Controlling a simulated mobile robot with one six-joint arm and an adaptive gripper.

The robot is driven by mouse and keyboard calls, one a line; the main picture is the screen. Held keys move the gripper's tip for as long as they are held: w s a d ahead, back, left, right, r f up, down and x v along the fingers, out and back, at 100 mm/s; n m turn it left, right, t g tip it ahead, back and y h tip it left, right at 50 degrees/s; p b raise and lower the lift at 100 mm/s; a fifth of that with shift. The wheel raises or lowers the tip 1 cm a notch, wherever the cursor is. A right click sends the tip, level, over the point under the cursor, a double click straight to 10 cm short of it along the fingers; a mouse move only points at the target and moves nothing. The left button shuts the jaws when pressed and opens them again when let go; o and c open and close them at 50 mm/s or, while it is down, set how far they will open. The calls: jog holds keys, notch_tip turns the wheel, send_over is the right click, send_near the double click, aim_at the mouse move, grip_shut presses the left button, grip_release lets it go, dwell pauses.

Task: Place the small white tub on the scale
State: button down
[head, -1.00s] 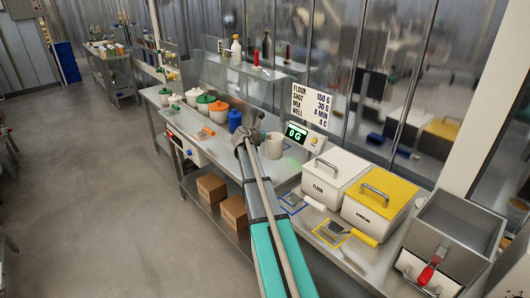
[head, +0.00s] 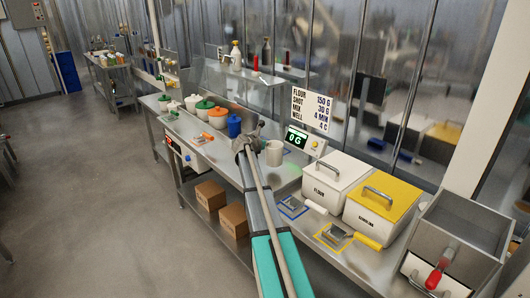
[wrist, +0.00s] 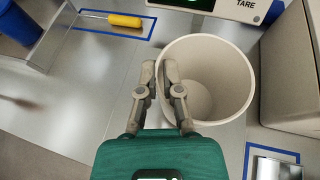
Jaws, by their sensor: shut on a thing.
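The small white tub (head: 274,153) stands upright and open beside the scale's display in the head view. In the wrist view the tub (wrist: 232,75) looks empty. My gripper (wrist: 161,75) is shut on the tub's near-left wall, one finger inside the rim and one outside. My gripper (head: 249,134) also shows in the head view, just left of the tub. The scale (head: 297,137) shows a green 0 G, and its TARE panel (wrist: 235,8) is right behind the tub. I cannot tell whether the tub's base touches anything.
The white flour bin (head: 333,180) and yellow-lidded bin (head: 382,206) stand right of the scale. A blue container (head: 234,125) and several lidded pots (head: 205,107) stand to the left. A yellow-handled tool (wrist: 124,20) lies in a blue outline. A shelf (head: 235,70) runs behind.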

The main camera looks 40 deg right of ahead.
jog(key=shift+w+d+f+b, duration=0.15)
jog(key=shift+f+b, duration=0.8)
jog(key=shift+f, duration=0.05)
jog(key=shift+w+d+f+b, duration=0.1)
jog(key=shift+w+f+b, duration=0.05)
jog(key=shift+f+b, duration=0.85)
jog(key=shift+f, duration=0.15)
jog(key=c, duration=0.8)
grip_release()
jog(key=p+v, duration=0.4)
jog(key=v, duration=0.8)
jog(key=shift+p, duration=0.35)
